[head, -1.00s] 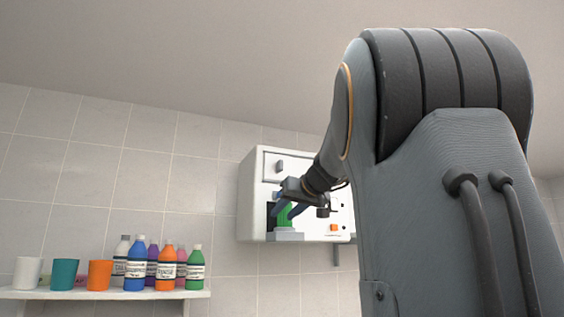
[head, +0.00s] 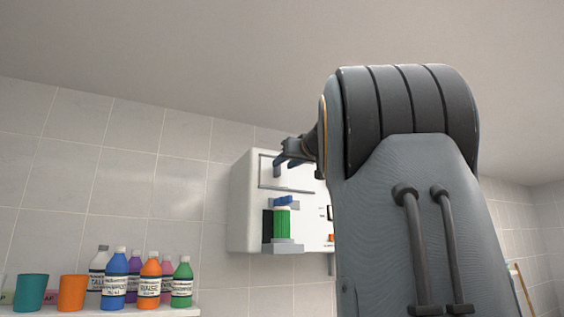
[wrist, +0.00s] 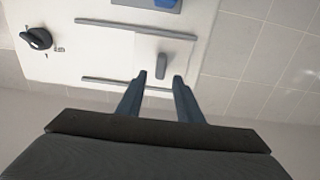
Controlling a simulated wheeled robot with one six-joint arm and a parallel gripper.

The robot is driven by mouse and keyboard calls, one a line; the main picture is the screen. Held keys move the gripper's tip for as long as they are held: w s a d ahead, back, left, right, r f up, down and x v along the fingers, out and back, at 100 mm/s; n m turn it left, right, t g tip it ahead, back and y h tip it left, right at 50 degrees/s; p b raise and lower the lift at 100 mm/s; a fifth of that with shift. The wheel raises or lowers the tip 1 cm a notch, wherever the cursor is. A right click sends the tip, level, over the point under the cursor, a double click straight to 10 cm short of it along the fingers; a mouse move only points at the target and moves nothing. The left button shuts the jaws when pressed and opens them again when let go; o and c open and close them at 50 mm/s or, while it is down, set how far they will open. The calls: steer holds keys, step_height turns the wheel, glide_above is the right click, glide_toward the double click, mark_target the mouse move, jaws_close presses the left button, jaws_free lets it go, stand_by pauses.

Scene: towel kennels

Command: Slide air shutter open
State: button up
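The white wall-mounted machine (head: 240,200) has a flat shutter panel (head: 296,174) high on its front. In the wrist view the shutter panel (wrist: 125,55) sits between two grey rails, with a small grey handle (wrist: 161,66) standing out near its right end. My gripper (wrist: 160,77) is open, with its two fingers apart. The handle appears between and just beyond the fingertips; contact cannot be told. In the head view my gripper (head: 284,162) is at the shutter's upper part, partly hidden by my arm.
A green container with a blue top (head: 282,222) stands on the machine's grey ledge (head: 283,248) below the shutter. A black knob (wrist: 37,38) shows on the machine in the wrist view. Several bottles (head: 150,280) and cups (head: 72,292) stand on a shelf at lower left.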

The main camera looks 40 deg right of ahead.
mark_target(279, 167)
steer(key=shift+p+x, duration=0.65)
steer(key=shift+x, duration=1)
jaws_close()
